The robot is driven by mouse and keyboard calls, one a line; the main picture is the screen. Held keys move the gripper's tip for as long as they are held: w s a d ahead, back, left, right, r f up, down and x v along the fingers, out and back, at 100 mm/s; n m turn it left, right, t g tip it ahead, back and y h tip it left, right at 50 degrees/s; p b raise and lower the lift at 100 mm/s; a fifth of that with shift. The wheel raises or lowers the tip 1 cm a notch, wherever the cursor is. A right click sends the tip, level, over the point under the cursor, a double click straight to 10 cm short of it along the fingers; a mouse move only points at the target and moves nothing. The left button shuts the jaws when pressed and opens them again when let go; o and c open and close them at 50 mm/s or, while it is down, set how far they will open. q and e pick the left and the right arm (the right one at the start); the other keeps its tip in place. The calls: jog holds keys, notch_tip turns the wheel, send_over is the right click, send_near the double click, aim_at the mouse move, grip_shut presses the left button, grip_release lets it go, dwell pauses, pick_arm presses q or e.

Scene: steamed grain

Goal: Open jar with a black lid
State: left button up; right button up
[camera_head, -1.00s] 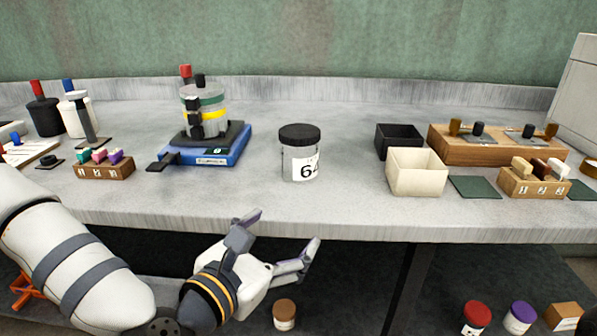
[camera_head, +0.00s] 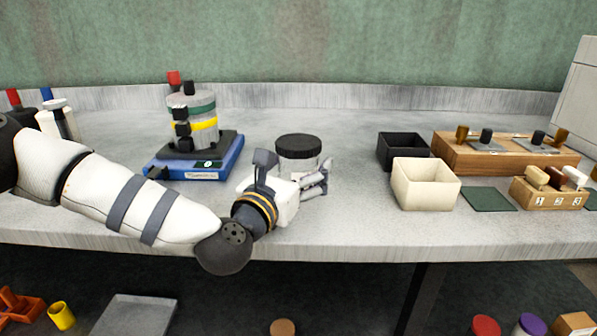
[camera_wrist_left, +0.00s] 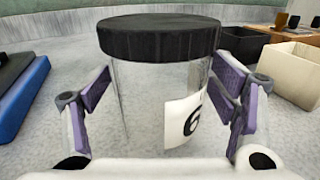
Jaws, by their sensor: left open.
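The clear jar with a black lid stands upright on the grey table. Its black lid (camera_head: 298,146) is on, and its lower body is partly hidden by my left gripper (camera_head: 296,178) in the head view. In the left wrist view the jar (camera_wrist_left: 145,110) fills the middle, with a white number label at its right side and the lid (camera_wrist_left: 160,38) above. My left gripper is open, with its two purple-padded fingers (camera_wrist_left: 163,100) on either side of the jar's body, below the lid. Small gaps seem to show between pads and glass. My right gripper is not in view.
A blue device (camera_head: 195,160) with a stacked container stands left of the jar. A cream box (camera_head: 425,186), a black box (camera_head: 402,150) and a wooden rack (camera_head: 500,154) stand to the right. Several items sit below the table. The table behind the jar is clear.

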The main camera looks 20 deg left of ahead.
aim_at(293, 153)
pick_arm(q)
jog(key=shift+w, duration=0.2)
jog(key=c, duration=1.5)
jog(key=shift+r, duration=0.35)
jog(key=shift+c, duration=0.2)
jog(key=r, duration=0.3)
jog(key=shift+s+d+r+p, duration=0.2)
jog(key=shift+s+r+p, duration=0.05)
jog(key=shift+p, duration=0.05)
jog(key=s+d+r+p, duration=0.1)
jog(key=s+d+r, duration=0.7)
jog(key=d, duration=0.2)
jog(key=shift+s+r, duration=0.35)
jog(key=shift+s, duration=0.05)
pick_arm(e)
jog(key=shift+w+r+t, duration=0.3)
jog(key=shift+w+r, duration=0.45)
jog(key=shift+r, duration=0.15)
